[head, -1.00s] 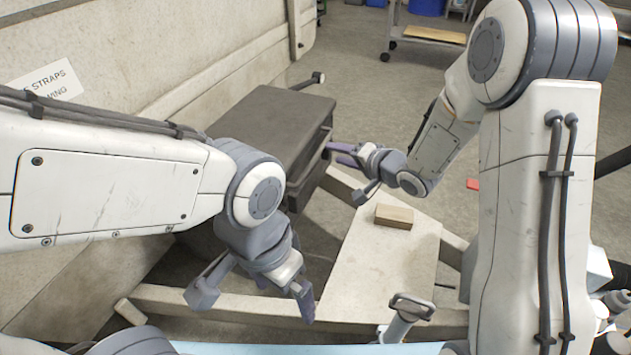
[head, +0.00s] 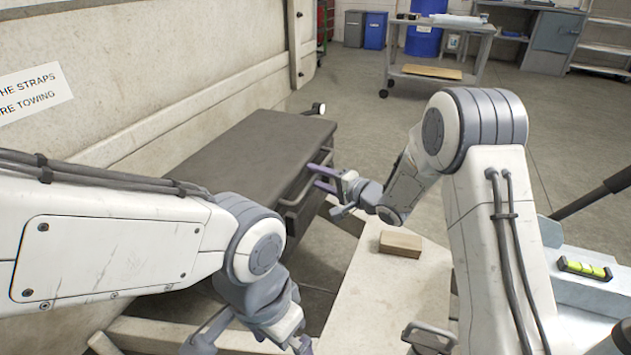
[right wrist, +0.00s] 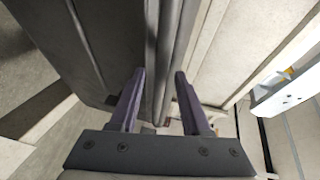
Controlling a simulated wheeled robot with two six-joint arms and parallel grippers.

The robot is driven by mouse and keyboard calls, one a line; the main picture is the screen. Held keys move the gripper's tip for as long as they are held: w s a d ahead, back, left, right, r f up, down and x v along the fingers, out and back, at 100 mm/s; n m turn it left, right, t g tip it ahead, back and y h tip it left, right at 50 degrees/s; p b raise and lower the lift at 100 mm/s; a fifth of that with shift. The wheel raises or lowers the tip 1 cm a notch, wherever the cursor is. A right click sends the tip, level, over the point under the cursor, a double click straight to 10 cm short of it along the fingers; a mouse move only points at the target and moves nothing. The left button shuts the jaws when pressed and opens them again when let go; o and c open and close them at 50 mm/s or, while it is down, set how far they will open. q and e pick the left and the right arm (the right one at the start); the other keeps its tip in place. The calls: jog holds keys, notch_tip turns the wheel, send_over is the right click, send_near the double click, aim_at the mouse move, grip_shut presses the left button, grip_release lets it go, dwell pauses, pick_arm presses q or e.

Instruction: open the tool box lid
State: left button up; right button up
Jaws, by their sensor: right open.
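The tool box (head: 250,150) is a long dark grey box against the trailer's side wall. Its flat lid is down, and a bar-like handle runs along its right-hand front. My right gripper (head: 319,179) is at that front, fingers pointing at the box, open. In the right wrist view, its two purple fingers (right wrist: 158,100) stand apart, with a grey lengthwise edge of the box (right wrist: 160,45) showing between them; I cannot tell whether they touch it. My left gripper (head: 285,342) hangs low in front of the box, partly cut off by the frame; its jaw gap is unclear.
A small tan block (head: 400,243) lies on a pale board (head: 370,300) right of the box. A spirit level (head: 585,269) lies on a light surface at right. A cart (head: 440,50) and bins stand at the back. Open floor lies beyond the box.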

jog(key=shift+w+a, duration=0.25)
jog(key=shift+a, duration=0.05)
grip_shut()
jog(key=shift+d, duration=0.1)
dwell(1.2)
